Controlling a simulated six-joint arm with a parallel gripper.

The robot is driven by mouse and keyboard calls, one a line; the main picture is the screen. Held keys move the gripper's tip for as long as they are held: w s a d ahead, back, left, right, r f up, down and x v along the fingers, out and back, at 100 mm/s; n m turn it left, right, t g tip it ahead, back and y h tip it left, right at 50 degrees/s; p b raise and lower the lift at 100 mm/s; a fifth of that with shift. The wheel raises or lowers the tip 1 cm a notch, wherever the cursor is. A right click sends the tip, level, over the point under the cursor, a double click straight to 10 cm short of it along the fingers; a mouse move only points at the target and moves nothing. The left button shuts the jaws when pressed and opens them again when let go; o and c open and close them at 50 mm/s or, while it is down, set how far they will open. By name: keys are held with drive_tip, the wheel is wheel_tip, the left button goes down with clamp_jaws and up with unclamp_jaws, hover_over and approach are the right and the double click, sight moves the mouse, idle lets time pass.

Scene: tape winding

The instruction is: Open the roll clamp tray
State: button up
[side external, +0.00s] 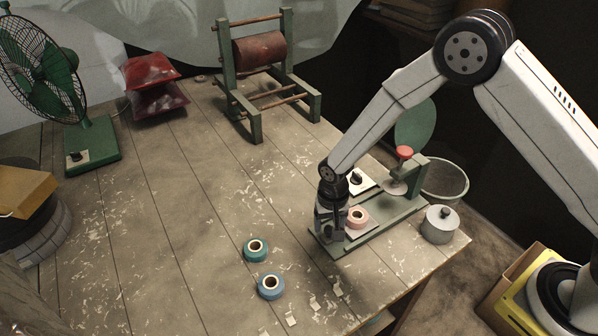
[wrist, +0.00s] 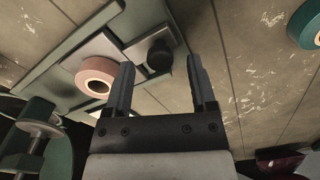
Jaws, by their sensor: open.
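The roll clamp tray (wrist: 136,50) is a light grey plate in a green-grey frame, with a pink tape roll (wrist: 97,76) on it. The roll also shows in the side view (side external: 357,216). The knob appears between the fingertips. I cannot tell whether either finger touches it.
Teal (side external: 256,249) and blue (side external: 271,286) rolls lie to the left. The middle of the table is clear.

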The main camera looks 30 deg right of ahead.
drive_tip(key=shift+r, duration=3.35)
drive_tip(key=shift+s+d+r, duration=0.1)
drive_tip(key=shift+d+r, duration=0.2)
drive_tip(key=shift+r, duration=0.05)
drive_tip(key=s+d+r+n+t, duration=0.1)
drive_tip(key=s+d+r+n, duration=0.1)
drive_tip(key=s+d+r, duration=0.3)
drive_tip(key=s+d+r+n+t, duration=0.1)
drive_tip(key=s+d+r+n, duration=0.1)
drive_tip(key=s+d+r, duration=0.3)
drive_tip(key=s+d, duration=0.1)
drive_tip(key=s, duration=0.3)
drive_tip(key=shift+s+d+r+n+t, duration=0.2)
drive_tip(key=shift+s+d+n+t, duration=0.1)
drive_tip(key=shift+s, duration=0.05)
